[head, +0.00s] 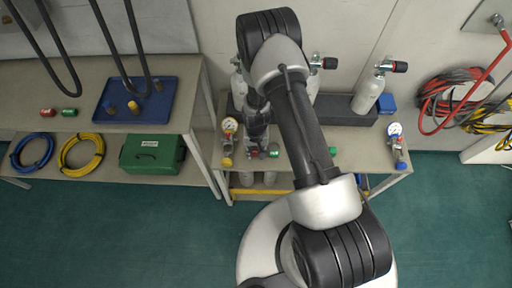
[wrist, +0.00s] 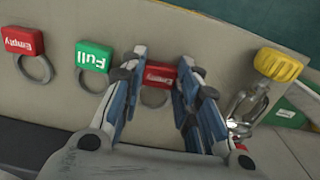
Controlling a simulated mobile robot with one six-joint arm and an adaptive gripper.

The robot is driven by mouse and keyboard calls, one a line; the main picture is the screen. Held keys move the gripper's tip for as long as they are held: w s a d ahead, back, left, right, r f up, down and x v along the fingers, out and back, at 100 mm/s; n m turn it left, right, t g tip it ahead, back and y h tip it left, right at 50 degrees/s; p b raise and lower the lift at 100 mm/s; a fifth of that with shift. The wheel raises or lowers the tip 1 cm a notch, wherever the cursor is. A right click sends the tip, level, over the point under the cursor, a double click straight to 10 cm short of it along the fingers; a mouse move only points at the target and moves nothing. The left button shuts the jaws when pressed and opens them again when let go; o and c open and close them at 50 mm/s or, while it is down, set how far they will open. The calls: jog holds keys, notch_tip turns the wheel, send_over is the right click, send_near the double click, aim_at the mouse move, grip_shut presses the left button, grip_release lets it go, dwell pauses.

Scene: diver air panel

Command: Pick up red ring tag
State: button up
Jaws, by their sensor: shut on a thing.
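A red ring tag (wrist: 160,73) marked "Empty" is between the fingers of my gripper (wrist: 158,82) in the wrist view. The gripper is shut on it, with one blue-and-grey finger on each side. The tag's metal ring shows below its red block, against the grey bench top. In the head view the red tag (head: 254,153) shows just below my gripper (head: 257,147), near the bench's front edge. A second red "Empty" tag (wrist: 22,40) lies at the far left of the wrist view. I cannot tell whether the held tag is clear of the bench.
A green "Full" tag (wrist: 93,56) lies close beside the gripper. A gauge fitting with a yellow knob (wrist: 278,62) stands on its other side. Gas cylinders (head: 369,92) stand at the back. The left bench holds a blue tray (head: 172,92) and more tags.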

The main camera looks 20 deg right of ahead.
notch_tip(320, 180, up, 20)
jog(key=p, duration=0.5)
jog(key=shift+p, duration=0.35)
